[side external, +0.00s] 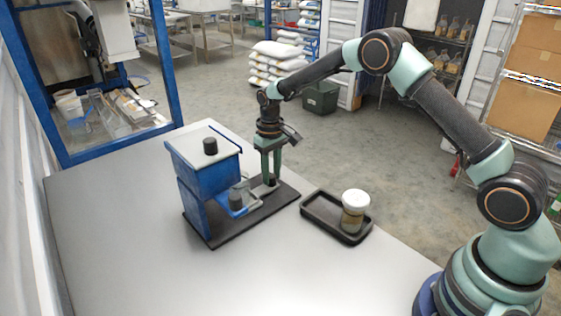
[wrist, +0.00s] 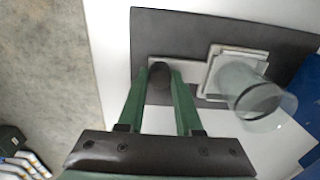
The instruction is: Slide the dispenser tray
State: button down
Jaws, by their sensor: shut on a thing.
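The blue hopper (side external: 205,185), with a grey lid and a black knob on top, stands on a dark base plate (side external: 222,236) on the table. The pale dispenser tray (side external: 257,191) sticks out from its lower part toward the right; it also shows in the wrist view (wrist: 190,72). A dark upright knob (wrist: 160,76) sits at its outer end. My gripper (side external: 271,180) points down, its green fingers (wrist: 161,85) shut on this knob from both sides. A clear cup (wrist: 256,96) sits at the tray's inner part; its contents are hard to tell.
A black shallow tray (side external: 318,220) holding a jar with a white lid (side external: 355,210) lies to the right of the base plate, near the table edge. The table's front left (side external: 120,250) is bare. A blue frame (side external: 165,75) stands behind the table.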

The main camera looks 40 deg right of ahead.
jog(key=a, duration=0.8)
jog(key=shift+a+r, duration=0.1)
jog(key=shift+a, duration=0.2)
jog(key=c, duration=0.6)
grip_release()
jog(key=shift+r, duration=6.05)
